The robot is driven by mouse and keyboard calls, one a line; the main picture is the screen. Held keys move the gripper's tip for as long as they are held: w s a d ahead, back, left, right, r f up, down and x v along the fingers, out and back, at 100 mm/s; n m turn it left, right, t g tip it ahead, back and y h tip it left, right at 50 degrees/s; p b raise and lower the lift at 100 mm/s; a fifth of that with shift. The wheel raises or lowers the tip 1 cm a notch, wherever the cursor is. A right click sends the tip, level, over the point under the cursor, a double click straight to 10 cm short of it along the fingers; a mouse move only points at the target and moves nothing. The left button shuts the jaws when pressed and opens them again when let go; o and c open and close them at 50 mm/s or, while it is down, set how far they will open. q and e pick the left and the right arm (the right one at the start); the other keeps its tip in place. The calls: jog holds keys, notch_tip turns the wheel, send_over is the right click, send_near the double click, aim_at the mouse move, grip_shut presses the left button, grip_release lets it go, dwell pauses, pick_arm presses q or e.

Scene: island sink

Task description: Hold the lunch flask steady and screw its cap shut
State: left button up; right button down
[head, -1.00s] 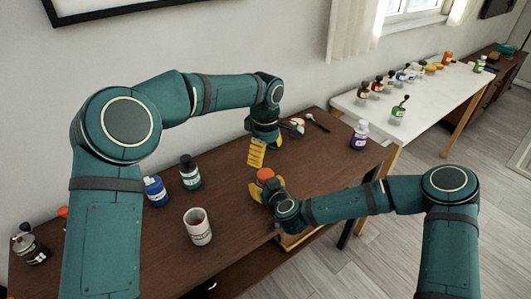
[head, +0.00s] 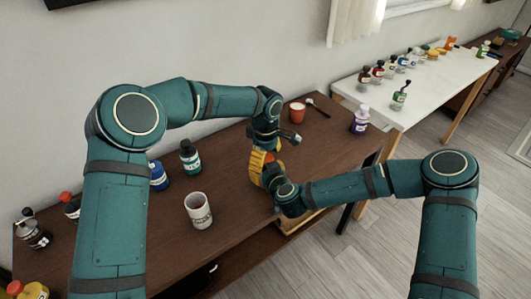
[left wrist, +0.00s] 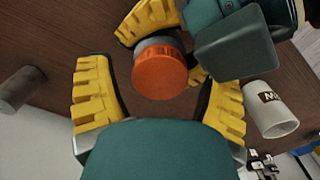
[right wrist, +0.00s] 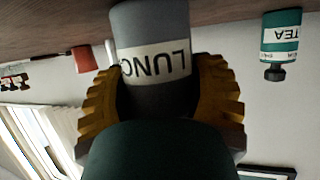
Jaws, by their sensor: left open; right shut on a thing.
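The lunch flask (right wrist: 152,62) is a grey cylinder with a white label, standing on the brown table. My right gripper (right wrist: 157,95) is shut around its body. Its orange cap (left wrist: 160,70) sits on top of the flask in the left wrist view. Whether the cap is tight cannot be told. My left gripper (left wrist: 160,100) is open above the cap, its yellow fingers spread to either side and apart from it. In the head view, my left gripper (head: 259,162) hides most of the flask, and a little orange (head: 269,157) shows between the grippers.
A white mug (head: 198,210), a green tea bottle (head: 190,157) and a blue bottle (head: 157,177) stand left of the grippers. Behind are a red cup (head: 297,114) and a spoon (head: 317,106). A purple bottle (head: 360,120) stands near the right edge.

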pick_arm(q)
jog(key=c, duration=1.3)
jog(key=m, duration=0.7)
jog(key=shift+m, duration=0.3)
jog(key=m, duration=0.8)
jog(key=shift+m, duration=0.3)
jog(key=o, duration=1.3)
jog(key=shift+c, duration=0.2)
